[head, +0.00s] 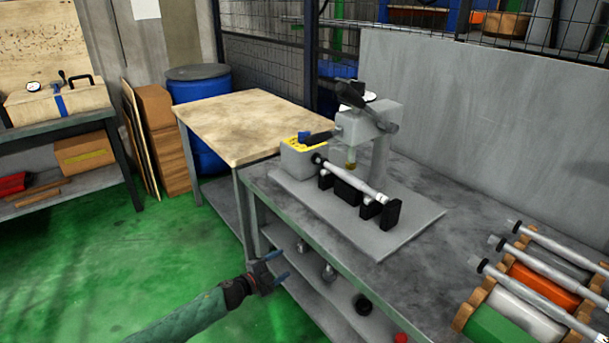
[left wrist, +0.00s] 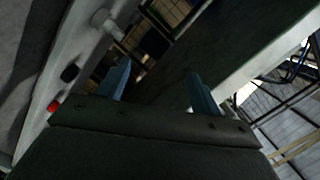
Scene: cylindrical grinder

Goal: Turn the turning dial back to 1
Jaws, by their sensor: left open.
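The cylindrical grinder (head: 376,140) stands on a grey base plate on the metal bench. At its left end is a grey box with a yellow face, and a small blue knob, seemingly the turning dial (head: 304,137), sits on it. The dial's markings and setting are too small to read. My left gripper (head: 278,266) is open and empty, in front of the bench's near edge and well below the dial, not touching it. Its two blue fingers stand apart in the left wrist view (left wrist: 157,80), with no dial visible there. My right gripper is not in view.
A shaft (head: 352,182) lies across black supports on the grinder's base plate. A rack with several rollers (head: 530,285) stands at the bench's right. A wooden-topped table (head: 236,122) adjoins on the left. Green floor is clear around my left arm.

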